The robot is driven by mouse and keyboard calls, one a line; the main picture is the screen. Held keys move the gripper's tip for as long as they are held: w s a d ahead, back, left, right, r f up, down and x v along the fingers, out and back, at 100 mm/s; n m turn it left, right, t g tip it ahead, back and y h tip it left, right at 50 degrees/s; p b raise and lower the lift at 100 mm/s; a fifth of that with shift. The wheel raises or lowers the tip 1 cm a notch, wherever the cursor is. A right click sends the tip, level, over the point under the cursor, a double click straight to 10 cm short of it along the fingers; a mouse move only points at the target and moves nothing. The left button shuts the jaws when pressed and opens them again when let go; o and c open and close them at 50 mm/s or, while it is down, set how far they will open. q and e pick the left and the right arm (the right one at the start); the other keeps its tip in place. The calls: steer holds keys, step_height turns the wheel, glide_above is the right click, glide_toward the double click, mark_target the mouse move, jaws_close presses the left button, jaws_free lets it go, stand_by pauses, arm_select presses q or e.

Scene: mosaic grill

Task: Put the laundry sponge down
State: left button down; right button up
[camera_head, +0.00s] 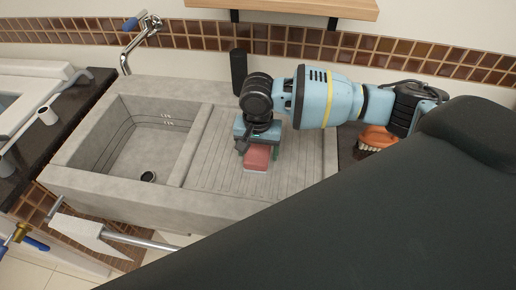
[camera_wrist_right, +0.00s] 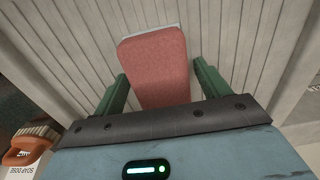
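The laundry sponge (camera_head: 257,158) is a reddish block with a thin pale layer under it. It lies on the ribbed drainboard (camera_head: 215,165) beside the sink basin. My right gripper (camera_head: 262,146) is low over the sponge's back end, seen from above. In the right wrist view the sponge (camera_wrist_right: 157,62) sits between the two green fingers of my right gripper (camera_wrist_right: 161,72). The fingers are spread, with a gap showing on each side of the sponge. The sponge's near end is hidden by the gripper body. My left gripper is not in view.
The grey sink basin (camera_head: 135,140) is left of the drainboard, with a faucet (camera_head: 138,40) behind it. A dark upright block (camera_head: 238,70) stands at the back. An orange brush (camera_head: 376,138) is to the right. A wooden shelf (camera_head: 290,8) hangs above.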

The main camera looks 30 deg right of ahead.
mark_target(257, 150)
steer(key=shift+o, duration=0.2)
steer(key=shift+r, duration=0.3)
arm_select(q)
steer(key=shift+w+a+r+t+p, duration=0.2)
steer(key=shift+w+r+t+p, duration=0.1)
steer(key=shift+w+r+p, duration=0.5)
arm_select(e)
step_height(257, 150, up, 12)
steer(key=shift+f, duration=0.15)
